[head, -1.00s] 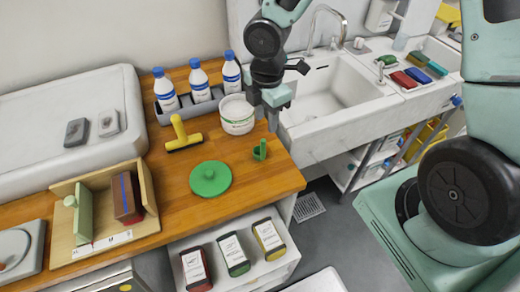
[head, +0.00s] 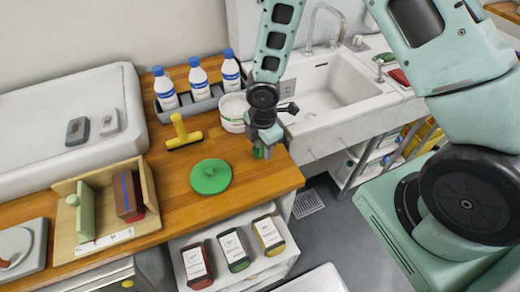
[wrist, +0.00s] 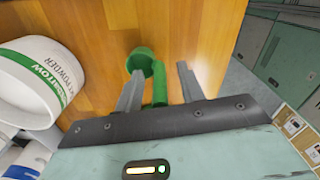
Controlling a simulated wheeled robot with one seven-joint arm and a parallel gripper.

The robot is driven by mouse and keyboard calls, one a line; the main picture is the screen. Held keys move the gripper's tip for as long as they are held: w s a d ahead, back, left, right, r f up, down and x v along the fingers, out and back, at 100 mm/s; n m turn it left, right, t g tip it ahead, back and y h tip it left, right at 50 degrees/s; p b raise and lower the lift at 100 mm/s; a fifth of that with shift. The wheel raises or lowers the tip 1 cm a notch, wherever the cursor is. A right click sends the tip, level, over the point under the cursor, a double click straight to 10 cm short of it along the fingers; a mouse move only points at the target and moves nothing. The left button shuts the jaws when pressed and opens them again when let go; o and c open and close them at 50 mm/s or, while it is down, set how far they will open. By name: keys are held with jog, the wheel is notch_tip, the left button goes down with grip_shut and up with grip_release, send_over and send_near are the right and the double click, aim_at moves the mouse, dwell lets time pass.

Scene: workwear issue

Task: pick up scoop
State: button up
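The green scoop (wrist: 142,63) stands on the wooden counter near its right end, its handle (wrist: 159,85) pointing toward my gripper in the wrist view. In the head view the scoop (head: 258,153) is mostly hidden by my gripper (head: 263,143), which is just above it. In the wrist view my gripper (wrist: 159,87) is open, with one finger on each side of the handle. I see a gap on the right side; the left finger is close to the handle. I cannot tell whether it touches.
A white powder tub (head: 233,112) stands close behind the gripper, left of it in the wrist view. A green round lid (head: 210,177), a yellow-handled squeegee-like tool (head: 183,135) and several bottles (head: 199,78) are nearby. The sink (head: 335,90) is to the right.

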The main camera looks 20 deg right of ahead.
grip_shut()
jog(key=shift+r, duration=0.1)
